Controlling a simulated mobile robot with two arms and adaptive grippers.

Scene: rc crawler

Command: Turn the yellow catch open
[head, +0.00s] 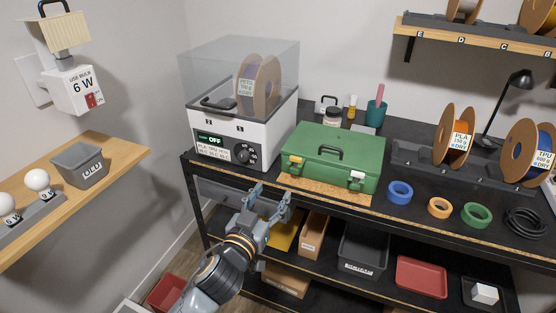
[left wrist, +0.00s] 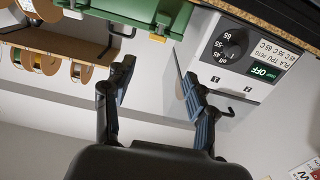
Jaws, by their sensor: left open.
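In the left wrist view, which looks upside down, a yellow catch part (left wrist: 157,38) shows at the edge of the green case (left wrist: 125,10). My left gripper (head: 271,195) is open and empty, in front of the bench and below the case's left front corner. Its fingers (left wrist: 158,95) touch nothing that I can see. My right gripper is out of view.
A white dryer box (head: 225,130) with a clear lid stands left of the case. Tape rolls, including a blue one (head: 400,192), lie to the right. The bench's front edge (head: 330,196) is just beyond my gripper; bins fill the lower shelf.

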